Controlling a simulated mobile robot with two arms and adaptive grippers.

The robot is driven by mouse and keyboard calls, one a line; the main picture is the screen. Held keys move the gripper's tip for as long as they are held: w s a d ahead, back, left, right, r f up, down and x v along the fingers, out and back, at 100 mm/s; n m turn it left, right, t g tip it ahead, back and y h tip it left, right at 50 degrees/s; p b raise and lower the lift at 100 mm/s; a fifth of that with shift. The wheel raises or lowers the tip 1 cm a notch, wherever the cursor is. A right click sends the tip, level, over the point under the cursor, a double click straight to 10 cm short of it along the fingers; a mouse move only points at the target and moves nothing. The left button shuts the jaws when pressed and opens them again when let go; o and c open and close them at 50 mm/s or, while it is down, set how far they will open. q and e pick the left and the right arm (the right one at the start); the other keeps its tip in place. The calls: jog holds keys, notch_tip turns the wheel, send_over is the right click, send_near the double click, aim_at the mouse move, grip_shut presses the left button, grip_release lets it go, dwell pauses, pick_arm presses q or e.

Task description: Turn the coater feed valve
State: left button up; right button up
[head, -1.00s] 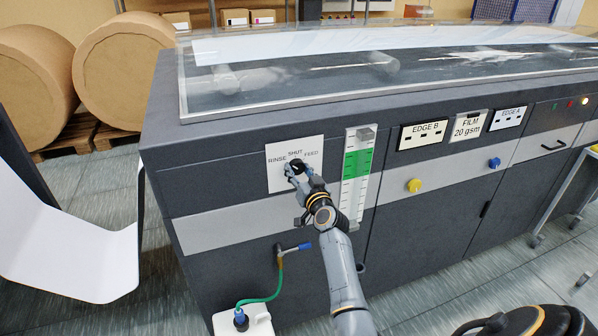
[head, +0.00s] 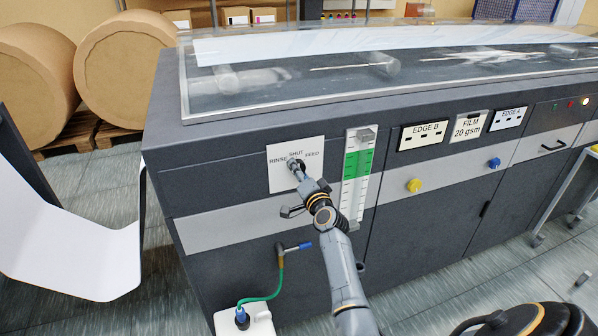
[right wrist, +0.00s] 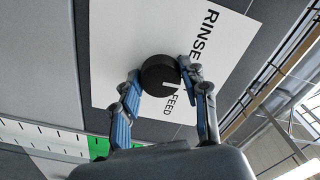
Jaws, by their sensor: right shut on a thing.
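The coater feed valve is a round black knob (head: 294,162) on a white plate (head: 313,176) on the machine's front. The plate is marked RINSE, SHUT and FEED. My right gripper (head: 297,166) is at the knob and partly covers it in the head view. In the right wrist view, the gripper's two fingers (right wrist: 160,84) are on either side of the knob (right wrist: 156,72), shut on it. A white pointer mark on the knob appears to face the word FEED. The word SHUT is hidden there behind a finger. My left gripper is not in view.
A level gauge (head: 355,180) with a green band stands close to the right of the plate. Below are a small tap with a blue handle (head: 305,246), a green hose (head: 278,285) and a white container (head: 250,322). A white web (head: 75,240) hangs at the left.

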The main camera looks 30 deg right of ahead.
jog(key=shift+m, duration=0.3)
jog(key=shift+d, duration=0.1)
jog(key=o, duration=1.1)
jog(key=shift+o, duration=0.2)
jog(key=v, duration=1.2)
